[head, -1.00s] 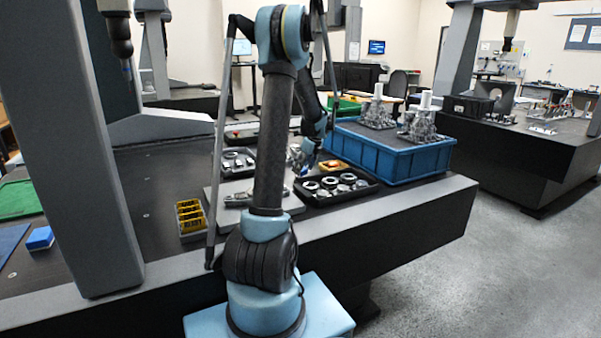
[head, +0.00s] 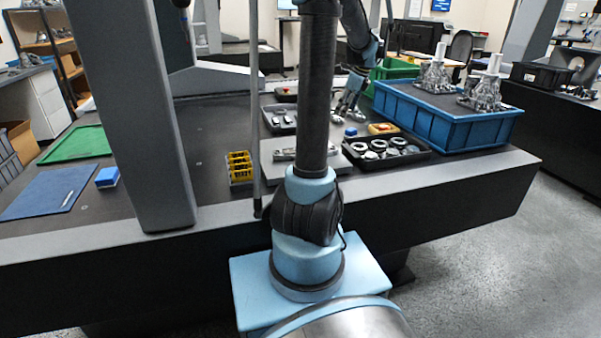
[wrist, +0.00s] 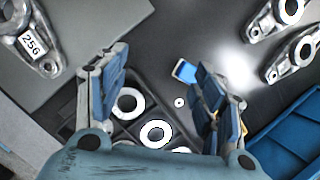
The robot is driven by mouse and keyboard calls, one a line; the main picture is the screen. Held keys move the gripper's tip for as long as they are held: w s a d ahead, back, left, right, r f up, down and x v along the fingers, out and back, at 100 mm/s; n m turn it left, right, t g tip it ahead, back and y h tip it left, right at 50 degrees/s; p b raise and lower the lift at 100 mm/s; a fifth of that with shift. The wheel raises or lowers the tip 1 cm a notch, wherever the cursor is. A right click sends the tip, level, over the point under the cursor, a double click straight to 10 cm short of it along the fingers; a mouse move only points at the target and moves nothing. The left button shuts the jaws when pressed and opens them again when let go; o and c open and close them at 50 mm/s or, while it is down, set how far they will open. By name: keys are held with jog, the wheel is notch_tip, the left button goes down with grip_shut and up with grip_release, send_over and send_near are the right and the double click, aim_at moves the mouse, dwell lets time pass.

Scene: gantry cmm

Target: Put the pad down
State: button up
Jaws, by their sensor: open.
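A small blue pad with a pale end (wrist: 185,71) lies on the dark table top in the wrist view, between my fingers in the picture and nearer the right one. A small blue piece (head: 350,132) that looks like the same pad shows in the head view, below my fingers. My gripper (head: 346,112) is open and empty, pointing down above the table, apart from the pad. In the wrist view my gripper (wrist: 160,68) has its two fingers wide apart.
A grey plate (head: 267,158) is to the left. Another blue block (head: 107,178) lies far left near a blue mat (head: 25,200).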

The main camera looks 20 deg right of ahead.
jog(key=s+a+n, duration=0.4)
jog(key=a, duration=0.3)
jog(key=s+a+n, duration=0.4)
jog(key=a, duration=0.3)
jog(key=s+a+n+g, duration=0.1)
jog(key=s+a+n, duration=0.4)
jog(key=a, duration=0.3)
jog(key=shift+s+a+f, duration=0.1)
jog(key=s+a+f+n, duration=0.1)
jog(key=s+a+n, duration=0.1)
jog(key=s+a+f+n, duration=0.1)
jog(key=s+a+n, duration=0.1)
jog(key=s, duration=0.1)
jog(key=s+a+f+n+h, duration=0.1)
jog(key=s+a+n, duration=0.1)
jog(key=s, duration=0.1)
jog(key=shift+s+a+f+n, duration=0.15)
jog(key=shift+s+f+n, duration=0.05)
jog(key=shift+f+n, duration=0.15)
jog(key=s+a+f+n, duration=0.1)
jog(key=s+f+n, duration=0.1)
jog(key=s, duration=0.1)
jog(key=s+a+f+n, duration=0.1)
jog(key=s+f+n, duration=0.2)
jog(key=s+a+f+n, duration=0.1)
jog(key=s+f+n, duration=0.1)
jog(key=s+n, duration=0.1)
jog(key=shift+s+a+f+h, duration=0.3)
jog(key=shift+s+a+f, duration=0.05)
jog(key=shift+a, duration=0.05)
